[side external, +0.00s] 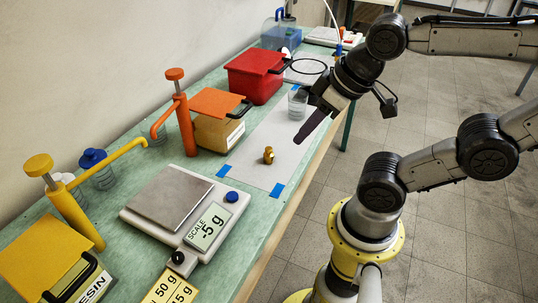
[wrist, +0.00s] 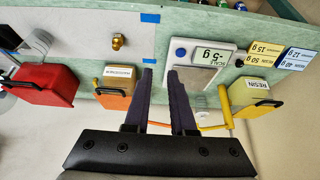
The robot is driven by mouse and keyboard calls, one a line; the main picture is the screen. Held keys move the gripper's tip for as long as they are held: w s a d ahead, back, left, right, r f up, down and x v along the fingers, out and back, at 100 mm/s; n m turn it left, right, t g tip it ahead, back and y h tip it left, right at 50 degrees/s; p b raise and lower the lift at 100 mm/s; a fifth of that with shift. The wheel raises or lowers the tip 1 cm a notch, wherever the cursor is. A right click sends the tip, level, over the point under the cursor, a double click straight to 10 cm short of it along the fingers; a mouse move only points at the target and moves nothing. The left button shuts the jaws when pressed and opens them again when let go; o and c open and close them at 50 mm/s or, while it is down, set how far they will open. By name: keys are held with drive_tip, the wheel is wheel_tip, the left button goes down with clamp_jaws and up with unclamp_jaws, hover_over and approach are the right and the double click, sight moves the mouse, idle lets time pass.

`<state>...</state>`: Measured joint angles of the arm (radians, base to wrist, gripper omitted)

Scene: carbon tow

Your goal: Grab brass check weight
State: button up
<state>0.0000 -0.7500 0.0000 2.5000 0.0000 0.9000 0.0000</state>
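The brass check weight (side external: 268,155) is a small gold-coloured piece standing on the white sheet (side external: 285,135) in the side view. In the wrist view the weight (wrist: 118,42) sits left of and beyond my fingertips. My gripper (side external: 301,138) hangs above the sheet, up and to the right of the weight in the side view, and does not touch it. In the wrist view my gripper (wrist: 158,74) has its two dark fingers apart with nothing between them.
A scale (side external: 170,200) reading -5 g stands nearer the camera. A clear cup (side external: 298,102) stands behind my gripper. A red bin (side external: 256,75), an orange pump bottle (side external: 186,122) and a yellow pump bottle (side external: 75,213) line the wall side. The sheet around the weight is clear.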

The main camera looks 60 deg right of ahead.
drive_tip(key=o, duration=0.7)
drive_tip(key=shift+o, duration=0.2)
drive_tip(key=m+g, duration=0.6)
drive_tip(key=m, duration=1.1)
hover_over(269, 148)
drive_tip(key=d, duration=0.1)
wheel_tip(269, 148, down, 8)
wheel_tip(269, 148, down, 7)
drive_tip(key=shift+a+f, duration=0.1)
drive_tip(key=shift+f, duration=0.05)
drive_tip(key=shift+w+a+f, duration=0.1)
drive_tip(key=shift+a+f, duration=0.1)
drive_tip(key=shift+f, duration=1.15)
drive_tip(key=shift+a+f, duration=0.15)
drive_tip(key=shift+f, duration=1.15)
